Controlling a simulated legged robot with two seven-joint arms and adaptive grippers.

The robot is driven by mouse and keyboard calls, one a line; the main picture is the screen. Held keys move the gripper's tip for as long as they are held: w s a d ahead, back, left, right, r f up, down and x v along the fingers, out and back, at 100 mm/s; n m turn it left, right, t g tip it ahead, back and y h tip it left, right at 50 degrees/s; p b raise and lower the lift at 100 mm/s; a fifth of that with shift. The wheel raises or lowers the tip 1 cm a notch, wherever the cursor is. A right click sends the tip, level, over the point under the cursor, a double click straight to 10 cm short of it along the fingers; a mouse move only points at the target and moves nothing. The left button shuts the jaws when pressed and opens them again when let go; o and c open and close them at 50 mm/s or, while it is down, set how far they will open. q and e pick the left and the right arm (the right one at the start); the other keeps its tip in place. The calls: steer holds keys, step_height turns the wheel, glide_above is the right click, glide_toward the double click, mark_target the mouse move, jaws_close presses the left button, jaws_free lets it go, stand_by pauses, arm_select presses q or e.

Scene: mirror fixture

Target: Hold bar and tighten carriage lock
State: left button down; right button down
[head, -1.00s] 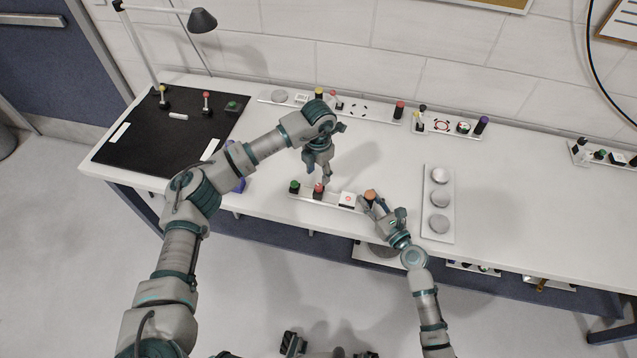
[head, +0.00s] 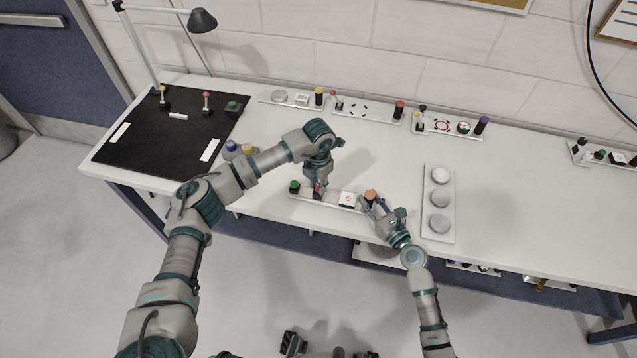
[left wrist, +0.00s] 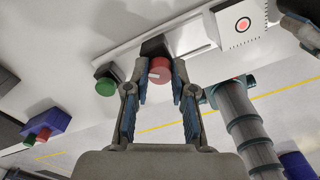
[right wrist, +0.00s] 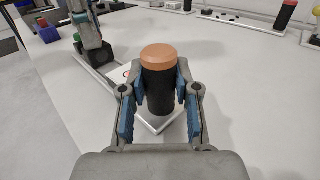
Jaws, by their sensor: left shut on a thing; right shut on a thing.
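A white bar (head: 329,199) lies near the table's front edge. It carries a green knob (head: 295,186), a red knob (left wrist: 159,70) on a black base, a white block with a red round mark (head: 347,199) and a black post with an orange top (right wrist: 160,58). My left gripper (head: 318,190) points down over the red knob; in the left wrist view its fingers are shut on it from both sides. My right gripper (head: 369,203) is shut around the orange-topped post at the bar's right end. The left gripper partly hides the red knob in the head view.
A plate with several grey discs (head: 439,203) lies to the right. More fixtures (head: 370,108) line the back; a black mat (head: 150,140) and lamp (head: 202,20) are at left.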

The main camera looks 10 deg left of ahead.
mark_target(318, 185)
arm_select(q)
steer(key=shift+m, duration=0.3)
steer(key=m, duration=0.4)
steer(key=shift+m, duration=0.3)
steer(key=m, duration=0.5)
stand_by(0.4)
steer(key=c, duration=1)
jaws_free()
steer(key=shift+o, duration=0.2)
step_height(318, 185, up, 12)
